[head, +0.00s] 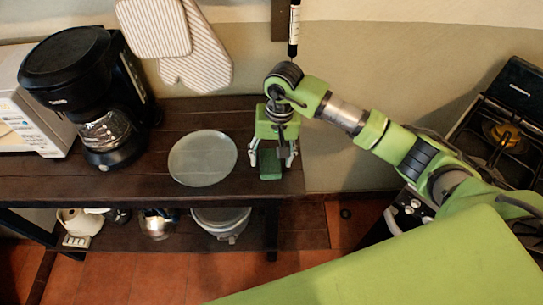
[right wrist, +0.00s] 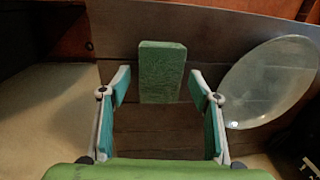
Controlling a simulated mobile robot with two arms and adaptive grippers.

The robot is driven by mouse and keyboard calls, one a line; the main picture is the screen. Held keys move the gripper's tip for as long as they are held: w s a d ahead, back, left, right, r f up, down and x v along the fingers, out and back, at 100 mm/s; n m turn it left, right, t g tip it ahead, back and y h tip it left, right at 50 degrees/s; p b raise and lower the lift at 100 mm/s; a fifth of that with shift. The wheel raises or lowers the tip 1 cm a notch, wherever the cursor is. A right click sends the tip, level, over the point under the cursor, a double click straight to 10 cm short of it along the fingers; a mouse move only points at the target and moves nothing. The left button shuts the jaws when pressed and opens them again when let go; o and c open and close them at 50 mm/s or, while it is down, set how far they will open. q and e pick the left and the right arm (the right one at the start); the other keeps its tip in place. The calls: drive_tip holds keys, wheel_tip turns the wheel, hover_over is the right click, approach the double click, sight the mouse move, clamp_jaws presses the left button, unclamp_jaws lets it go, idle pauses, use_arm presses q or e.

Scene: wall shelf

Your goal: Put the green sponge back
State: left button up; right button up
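The green sponge (head: 270,164) stands or lies on the dark wooden shelf, near its right end. In the right wrist view the sponge (right wrist: 162,72) shows ahead, between and just beyond the two fingertips. My right gripper (head: 272,160) points down over the sponge with its fingers spread on either side. In the right wrist view the gripper (right wrist: 160,88) is open, with a gap between each finger and the sponge. My left gripper is not in view.
A round glass plate (head: 202,158) lies left of the sponge, and it also shows in the right wrist view (right wrist: 270,82). A black coffee maker (head: 90,90) stands farther left. Oven mitts (head: 190,50) hang on the wall. A stove (head: 505,130) is at the right. Pots stand on the lower shelf.

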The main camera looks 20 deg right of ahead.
sight(276, 160)
drive_tip(key=shift+r, duration=0.1)
drive_tip(key=shift+r, duration=0.45)
wheel_tip(276, 160, up, 11)
drive_tip(key=d+b, duration=0.1)
drive_tip(key=b, duration=0.2)
drive_tip(key=shift+s, duration=0.15)
